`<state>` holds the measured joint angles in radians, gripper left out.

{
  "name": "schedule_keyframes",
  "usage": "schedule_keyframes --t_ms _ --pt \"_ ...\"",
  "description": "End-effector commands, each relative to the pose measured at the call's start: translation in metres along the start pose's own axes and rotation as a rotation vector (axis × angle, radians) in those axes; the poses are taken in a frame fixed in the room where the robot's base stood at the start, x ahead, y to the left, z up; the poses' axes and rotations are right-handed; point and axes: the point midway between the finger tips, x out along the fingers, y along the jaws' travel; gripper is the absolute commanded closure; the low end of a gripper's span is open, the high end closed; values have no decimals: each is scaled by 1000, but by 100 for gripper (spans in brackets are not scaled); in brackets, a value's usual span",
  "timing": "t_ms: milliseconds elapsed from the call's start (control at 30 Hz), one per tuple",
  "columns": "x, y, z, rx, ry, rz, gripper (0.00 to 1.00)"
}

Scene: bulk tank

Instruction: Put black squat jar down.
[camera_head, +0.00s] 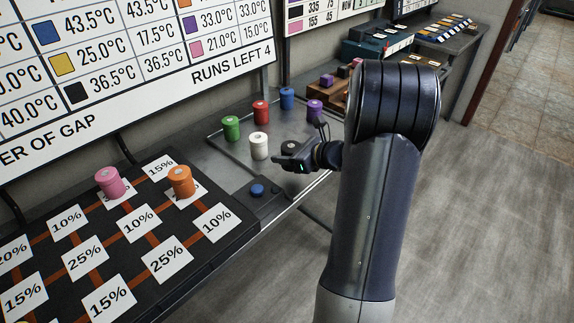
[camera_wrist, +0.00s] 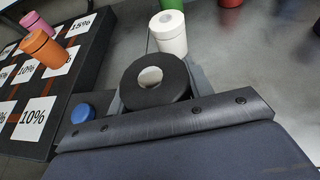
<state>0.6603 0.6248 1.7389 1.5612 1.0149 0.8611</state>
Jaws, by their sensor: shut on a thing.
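The black squat jar (camera_wrist: 132,93) with a pale round spot on its top is held in my gripper (camera_wrist: 155,92), in the middle of the wrist view. In the head view only a bit of the black jar (camera_head: 290,146) shows behind my gripper (camera_head: 292,155). My gripper is shut on it over the grey metal counter (camera_head: 222,165), close to the white jar (camera_head: 259,146). I cannot tell whether the jar's base touches the metal.
Green (camera_head: 231,128), red (camera_head: 261,111), blue (camera_head: 287,98) and purple (camera_head: 314,110) jars stand on the metal counter. Pink (camera_head: 110,182) and orange (camera_head: 182,182) jars stand on the black percentage board (camera_head: 136,262). A blue button (camera_head: 257,190) sits near the counter's front edge.

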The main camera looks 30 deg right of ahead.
Motion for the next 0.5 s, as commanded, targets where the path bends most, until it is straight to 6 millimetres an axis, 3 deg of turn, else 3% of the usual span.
schedule_keyframes --t_ms 200,500 --pt "12 1 -29 4 2 2 78" --pt "13 0 -32 1 0 0 78"
